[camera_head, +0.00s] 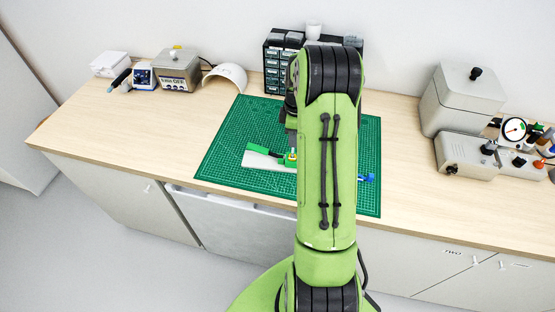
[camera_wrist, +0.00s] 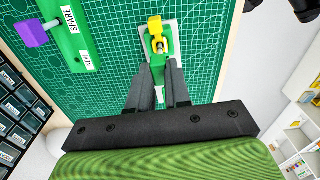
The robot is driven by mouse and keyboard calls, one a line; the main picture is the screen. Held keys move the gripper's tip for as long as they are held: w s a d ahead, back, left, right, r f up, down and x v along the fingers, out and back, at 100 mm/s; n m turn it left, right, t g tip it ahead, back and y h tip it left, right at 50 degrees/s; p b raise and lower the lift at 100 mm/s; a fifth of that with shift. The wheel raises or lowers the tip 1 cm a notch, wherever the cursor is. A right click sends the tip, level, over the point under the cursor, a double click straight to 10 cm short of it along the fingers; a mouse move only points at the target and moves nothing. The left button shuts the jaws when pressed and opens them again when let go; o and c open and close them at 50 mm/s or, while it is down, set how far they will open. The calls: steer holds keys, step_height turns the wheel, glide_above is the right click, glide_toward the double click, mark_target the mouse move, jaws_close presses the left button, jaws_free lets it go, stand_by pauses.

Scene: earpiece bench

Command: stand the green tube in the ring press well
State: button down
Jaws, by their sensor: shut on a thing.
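My gripper (camera_wrist: 160,74) is in the lower middle of the wrist view, its dark fingers shut on the green tube (camera_wrist: 158,66). The fingers hide the tube's sides. Just beyond is a pale base plate (camera_wrist: 174,30) with a yellow part (camera_wrist: 155,27) and a small round grey part, which looks like the ring press. Whether the tube touches the press or is above it, I cannot tell. A pale plate (camera_head: 256,162) with green and yellow parts shows left of the arm.
A green block (camera_wrist: 72,38) labelled SPARE, with a purple piece (camera_wrist: 30,33), lies on the cutting mat (camera_head: 225,140). A black drawer cabinet (camera_head: 273,70) stands behind. Grey instruments (camera_head: 465,155) occupy the right. A blue piece (camera_head: 367,178) lies right of my arm. The mat's left part is clear.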

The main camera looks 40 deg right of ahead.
steer(key=shift+f+b, duration=0.9)
steer(key=shift+f, duration=0.4)
steer(key=c, duration=1)
jaws_free()
steer(key=shift+r, duration=0.1)
step_height(320, 180, up, 16)
steer(key=p, duration=0.1)
steer(key=shift+s+d+p, duration=0.15)
steer(key=shift+p, duration=0.2)
